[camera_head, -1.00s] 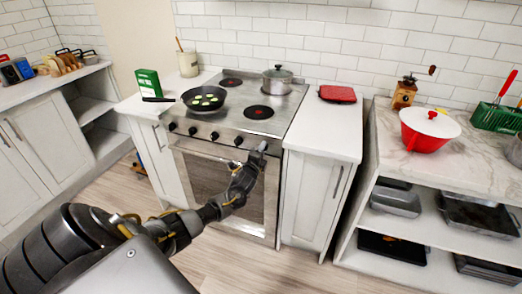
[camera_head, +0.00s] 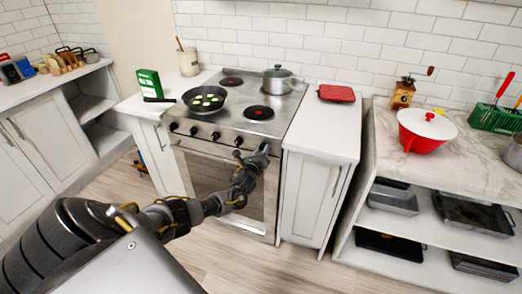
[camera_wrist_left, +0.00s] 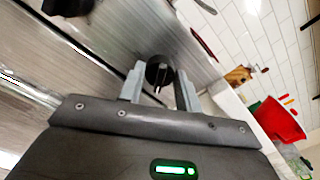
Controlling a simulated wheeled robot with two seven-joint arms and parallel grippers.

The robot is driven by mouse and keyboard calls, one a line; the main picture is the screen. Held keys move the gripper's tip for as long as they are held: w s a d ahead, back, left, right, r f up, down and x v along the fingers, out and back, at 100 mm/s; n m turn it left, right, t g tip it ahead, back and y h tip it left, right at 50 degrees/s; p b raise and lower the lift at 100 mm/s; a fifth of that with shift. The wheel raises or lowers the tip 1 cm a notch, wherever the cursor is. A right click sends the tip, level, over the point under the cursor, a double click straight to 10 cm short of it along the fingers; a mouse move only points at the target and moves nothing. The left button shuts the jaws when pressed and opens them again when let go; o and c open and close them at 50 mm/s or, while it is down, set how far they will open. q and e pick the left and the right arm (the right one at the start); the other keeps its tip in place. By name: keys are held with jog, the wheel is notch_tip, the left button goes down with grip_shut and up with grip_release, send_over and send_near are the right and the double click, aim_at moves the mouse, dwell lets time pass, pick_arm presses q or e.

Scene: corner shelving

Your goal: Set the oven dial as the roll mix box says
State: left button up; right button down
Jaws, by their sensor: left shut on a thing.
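The stove with oven (camera_head: 225,185) stands between two white counters, with a row of black dials along its front panel. My left gripper (camera_head: 264,149) is at the right end of that row and hides the dial there. In the left wrist view the fingers of my left gripper (camera_wrist_left: 158,84) are shut on a black oven dial (camera_wrist_left: 158,70) with a pale mark on it. A green box (camera_head: 149,83), which seems to be the roll mix box, stands on the counter left of the stove. Its print is too small to read. My right gripper is not in view.
A frying pan (camera_head: 204,99) with pale green pieces and a lidded pot (camera_head: 277,79) stand on the cooktop. A red item (camera_head: 337,93) lies on the right counter (camera_head: 322,130). A red bowl (camera_head: 425,133) sits on the marble shelf. The floor before the oven is clear.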

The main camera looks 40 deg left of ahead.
pick_arm(q)
jog(key=shift+m, duration=1)
jog(key=o, duration=1)
jog(key=shift+p, duration=0.3)
jog(key=v, duration=1.1)
jog(key=shift+w, duration=0.1)
